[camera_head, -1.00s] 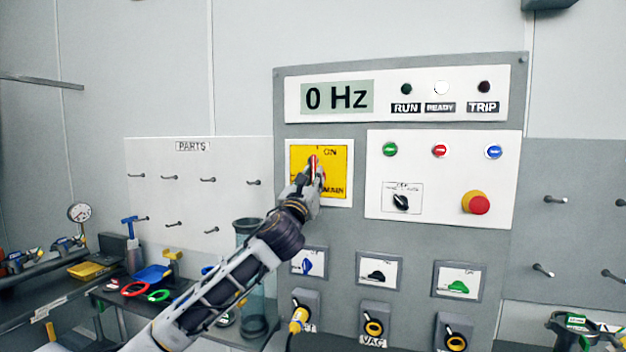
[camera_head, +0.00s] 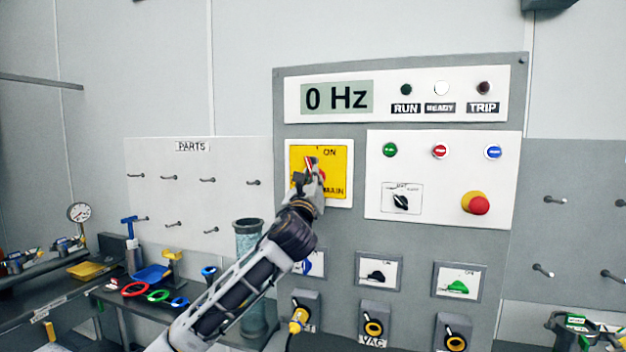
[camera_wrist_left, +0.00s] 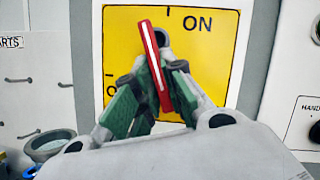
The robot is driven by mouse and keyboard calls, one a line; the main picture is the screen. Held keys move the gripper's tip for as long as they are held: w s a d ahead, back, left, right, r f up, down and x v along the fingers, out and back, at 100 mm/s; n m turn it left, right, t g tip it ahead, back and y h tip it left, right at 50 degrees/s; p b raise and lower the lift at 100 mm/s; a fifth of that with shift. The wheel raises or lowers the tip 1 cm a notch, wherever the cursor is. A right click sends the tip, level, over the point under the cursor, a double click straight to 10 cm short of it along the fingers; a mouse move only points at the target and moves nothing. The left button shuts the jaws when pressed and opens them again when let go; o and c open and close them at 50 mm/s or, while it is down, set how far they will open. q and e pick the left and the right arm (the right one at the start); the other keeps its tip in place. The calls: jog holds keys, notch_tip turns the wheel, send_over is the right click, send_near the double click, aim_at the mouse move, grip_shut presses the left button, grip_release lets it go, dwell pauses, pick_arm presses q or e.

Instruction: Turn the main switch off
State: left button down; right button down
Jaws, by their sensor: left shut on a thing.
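The main switch is a red handle with a white stripe (camera_wrist_left: 156,65) on a yellow plate (camera_head: 337,163) marked ON, at the panel's upper left. In the left wrist view the handle is tilted a little left of upright, its top left of the word ON. My left gripper (camera_head: 312,180) is shut on the handle, with green finger pads (camera_wrist_left: 152,97) on both sides of it. The gripper hides part of the plate's lower lettering. My right gripper is not in view.
The display (camera_head: 337,97) reads 0 Hz, and the white READY lamp (camera_head: 442,88) looks lit. A red emergency button (camera_head: 476,203) and smaller knobs are to the right. A tall container (camera_head: 248,240) stands below my left arm's side.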

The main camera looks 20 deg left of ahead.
pick_arm(q)
jog(key=shift+d+n+g+y+p, duration=0.1)
jog(key=shift+n+g+y+p, duration=0.7)
jog(key=shift+n, duration=1.95)
jog(key=shift+n+g+y+p, duration=0.5)
jog(key=shift+n+g, duration=0.35)
jog(key=shift+n, duration=1.95)
jog(key=shift+d+n+g+y+p, duration=0.1)
jog(key=shift+n+g+y+p, duration=0.6)
jog(key=shift+n, duration=2.05)
jog(key=c, duration=1.5)
grip_release()
jog(key=shift+d, duration=0.1)
